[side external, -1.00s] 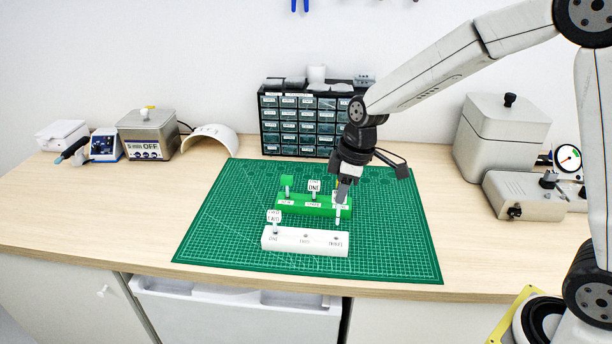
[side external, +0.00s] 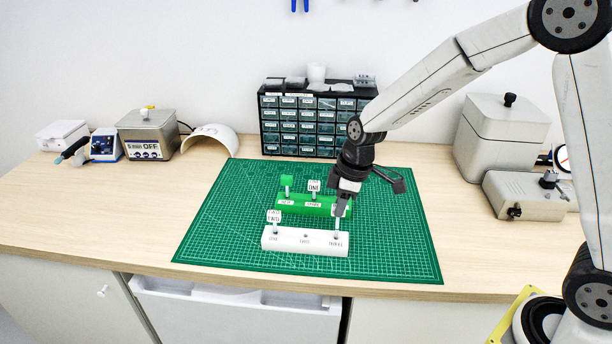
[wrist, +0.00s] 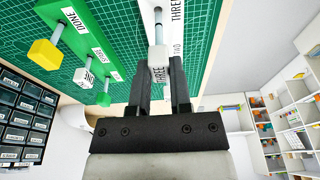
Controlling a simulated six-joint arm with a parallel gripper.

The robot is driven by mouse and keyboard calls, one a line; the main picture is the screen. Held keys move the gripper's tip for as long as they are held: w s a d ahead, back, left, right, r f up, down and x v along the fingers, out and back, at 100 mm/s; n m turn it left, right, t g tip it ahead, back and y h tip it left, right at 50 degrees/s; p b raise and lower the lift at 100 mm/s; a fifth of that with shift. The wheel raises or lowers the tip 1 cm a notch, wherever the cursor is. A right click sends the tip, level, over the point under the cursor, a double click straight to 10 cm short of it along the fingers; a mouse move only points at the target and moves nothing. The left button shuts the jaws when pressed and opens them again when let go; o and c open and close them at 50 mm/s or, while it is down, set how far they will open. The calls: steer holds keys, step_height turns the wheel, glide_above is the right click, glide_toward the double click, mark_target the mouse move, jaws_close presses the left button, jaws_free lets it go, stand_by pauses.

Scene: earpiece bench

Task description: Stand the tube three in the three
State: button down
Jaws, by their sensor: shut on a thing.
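The tube three (wrist: 157,58) is a thin pale tube with a white block and a THREE tag, held between my fingers. My gripper (side external: 340,214) is shut on it above the right end of the white rack (side external: 290,240). The tube stands about upright, its lower end at the hole marked THREE; I cannot tell how deep it sits. The white rack's ONE hole holds a tube tagged TWO (side external: 274,217). Its middle hole looks empty. The rack also shows in the wrist view (wrist: 176,30).
Behind stands a green rack (side external: 295,208) with a green-topped tube (side external: 287,181), a tube tagged ONE (side external: 314,187) and a yellow-topped tube (wrist: 45,53). All rest on a green cutting mat (side external: 400,245). A drawer cabinet (side external: 310,125) stands behind. The mat's left side is clear.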

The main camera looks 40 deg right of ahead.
steer(key=shift+s+x, duration=0.2)
steer(key=shift+x, duration=1.1)
stand_by(1.0)
steer(key=shift+d+f, duration=0.1)
steer(key=shift+d, duration=0.05)
steer(key=shift+c, duration=2.3)
jaws_free()
steer(key=v, duration=0.8)
steer(key=shift+f, duration=0.1)
steer(key=s+d+f+m, duration=0.1)
steer(key=s+f+m, duration=0.1)
steer(key=s+m, duration=0.2)
steer(key=s+d+f+m+h, duration=0.1)
steer(key=s+f+m, duration=0.2)
steer(key=s, duration=0.6)
steer(key=shift+s+d+m+t+h, duration=0.3)
steer(key=shift+s+m+t, duration=0.1)
steer(key=shift+m, duration=0.5)
